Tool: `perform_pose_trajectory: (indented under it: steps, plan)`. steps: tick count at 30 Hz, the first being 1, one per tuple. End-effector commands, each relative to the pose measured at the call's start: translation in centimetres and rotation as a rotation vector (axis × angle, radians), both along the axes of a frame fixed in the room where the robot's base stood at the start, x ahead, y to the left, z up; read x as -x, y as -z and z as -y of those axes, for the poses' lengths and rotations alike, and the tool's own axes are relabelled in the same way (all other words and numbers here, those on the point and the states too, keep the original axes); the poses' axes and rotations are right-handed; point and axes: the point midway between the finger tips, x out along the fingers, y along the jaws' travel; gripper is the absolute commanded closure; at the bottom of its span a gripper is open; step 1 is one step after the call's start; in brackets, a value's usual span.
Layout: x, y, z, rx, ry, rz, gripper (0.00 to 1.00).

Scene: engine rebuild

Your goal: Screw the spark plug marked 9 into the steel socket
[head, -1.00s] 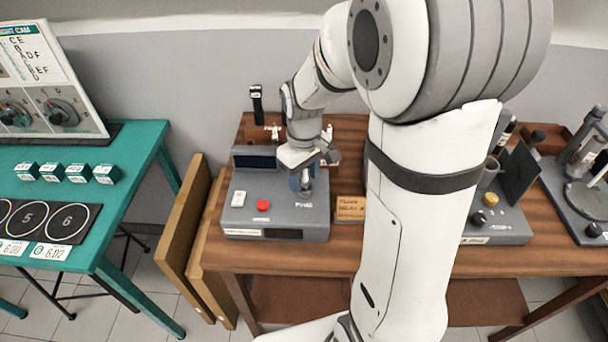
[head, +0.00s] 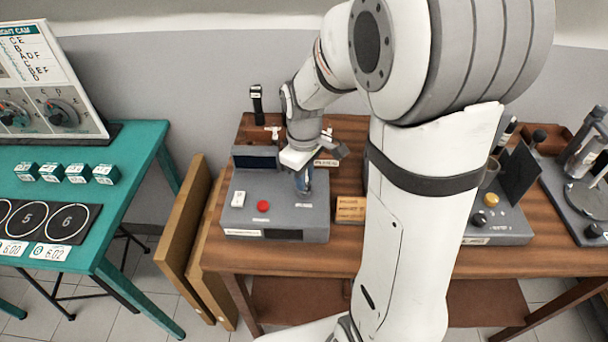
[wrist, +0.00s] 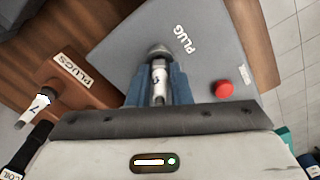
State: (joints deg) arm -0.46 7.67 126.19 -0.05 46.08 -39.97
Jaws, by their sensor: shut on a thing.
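My gripper (head: 304,188) points down over the grey tester box (head: 235,215), near its right side. In the wrist view its blue fingers (wrist: 159,92) are shut on a pale spark plug (wrist: 159,78). A dark mark shows on the plug, but I cannot read it surely as 9. The plug's far end meets the round steel socket (wrist: 158,51) beside the word PLUG. How deep it sits in the socket is hidden.
A brown plug rack labelled PLUGS (wrist: 72,72) holds a plug marked 7 (wrist: 40,101). A black coil part (wrist: 22,158) is beside it. A wooden block (head: 350,209) stands right of the box.

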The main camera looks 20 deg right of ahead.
Motion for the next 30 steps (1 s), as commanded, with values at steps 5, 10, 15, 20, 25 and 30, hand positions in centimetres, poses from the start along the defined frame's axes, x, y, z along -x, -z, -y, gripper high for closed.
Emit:
perform_pose_trajectory:
  steps: [5, 10, 15, 20, 25, 30]
  plan:
    - [0.0, 0.03, -0.01, 0.0, 0.072, 0.0, 0.96]
    - [-0.03, 0.04, 0.04, 0.0, 0.285, 0.0, 0.96]
    - [-0.04, 0.02, 0.06, -0.001, 0.411, 0.0, 0.96]
    - [-0.04, 0.03, 0.08, 0.0, 0.497, 0.0, 0.96]
    - [-0.04, 0.04, 0.14, -0.001, 0.705, -0.001, 0.96]
    - [-0.04, 0.02, 0.17, -0.001, 0.831, -0.001, 0.96]
